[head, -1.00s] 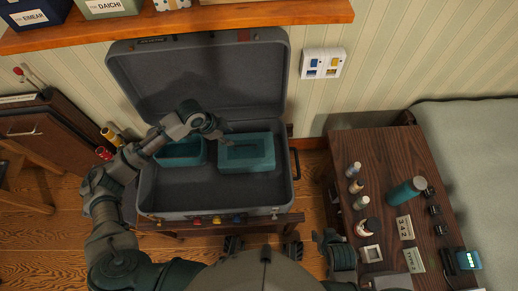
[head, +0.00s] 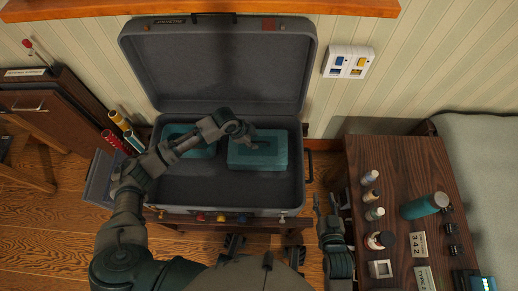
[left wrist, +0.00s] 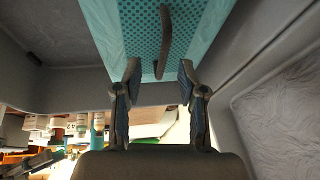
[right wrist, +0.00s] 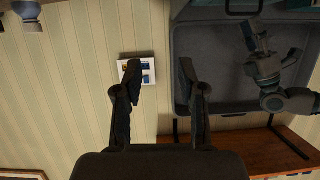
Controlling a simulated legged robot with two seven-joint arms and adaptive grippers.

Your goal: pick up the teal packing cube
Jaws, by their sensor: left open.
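The teal packing cube (head: 268,160) lies in the right part of the open grey suitcase (head: 180,191). In the left wrist view the cube (left wrist: 195,30) shows a dotted mesh panel and a dark strap handle (left wrist: 164,40). My left gripper (head: 251,141) is over the cube's upper side in the head view. In the left wrist view its fingers (left wrist: 160,80) are apart, with the handle's near end between the tips; I cannot tell if they touch it. My right gripper (head: 328,207) is open and empty between suitcase and side table; its fingers (right wrist: 160,70) also show apart in the right wrist view.
A second teal item (head: 178,131) lies left in the suitcase, partly behind my left arm. The raised suitcase lid (head: 220,70) stands behind. The dark wooden side table (head: 400,173) at right holds bottles, a teal flask (head: 424,206) and small blocks.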

